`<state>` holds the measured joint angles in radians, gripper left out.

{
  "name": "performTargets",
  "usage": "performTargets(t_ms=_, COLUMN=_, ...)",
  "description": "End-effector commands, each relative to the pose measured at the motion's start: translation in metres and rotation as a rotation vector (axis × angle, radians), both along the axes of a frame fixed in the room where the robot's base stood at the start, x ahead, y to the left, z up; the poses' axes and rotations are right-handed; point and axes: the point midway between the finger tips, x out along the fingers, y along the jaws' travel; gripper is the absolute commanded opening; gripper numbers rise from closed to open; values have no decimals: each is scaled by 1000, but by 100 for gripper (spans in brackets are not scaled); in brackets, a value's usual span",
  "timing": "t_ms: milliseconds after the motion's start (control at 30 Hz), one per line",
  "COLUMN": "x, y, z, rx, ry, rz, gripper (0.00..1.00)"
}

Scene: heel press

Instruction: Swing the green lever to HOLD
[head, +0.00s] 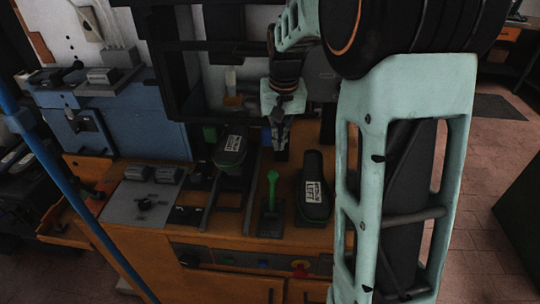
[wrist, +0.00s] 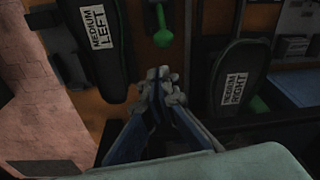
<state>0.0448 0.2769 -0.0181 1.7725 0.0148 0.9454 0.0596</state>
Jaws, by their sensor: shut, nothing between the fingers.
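The green lever (head: 272,185) stands roughly upright from a dark base (head: 270,225) on the orange bench. Its knobbed end also shows at the top of the wrist view (wrist: 163,37). My gripper (head: 281,152) is shut and empty, pointing down behind the lever in the head view. In the wrist view, the closed fingertips (wrist: 160,75) sit just below the lever's knob, with a visible gap in the picture; the depth between them is hard to tell. No HOLD marking is readable in either view.
A dark form marked MEDIUM LEFT (head: 313,190) stands right of the lever, and one marked MEDIUM RIGHT (head: 231,152) stands to its left and farther back. A grey control panel (head: 140,203) is at the left. A dark frame (head: 185,75) rises behind the bench.

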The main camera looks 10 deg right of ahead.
Motion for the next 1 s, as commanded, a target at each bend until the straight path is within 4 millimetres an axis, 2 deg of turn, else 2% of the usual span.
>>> performTargets(t_ms=133, x=3, y=10, z=0, rx=22, ry=1, rz=4, gripper=0)
performTargets(t_ms=533, x=4, y=9, z=-6, rx=21, ry=1, rz=3, gripper=0)
performTargets(t_ms=1000, x=14, y=10, z=-82, rx=21, ry=3, rz=3, gripper=0)
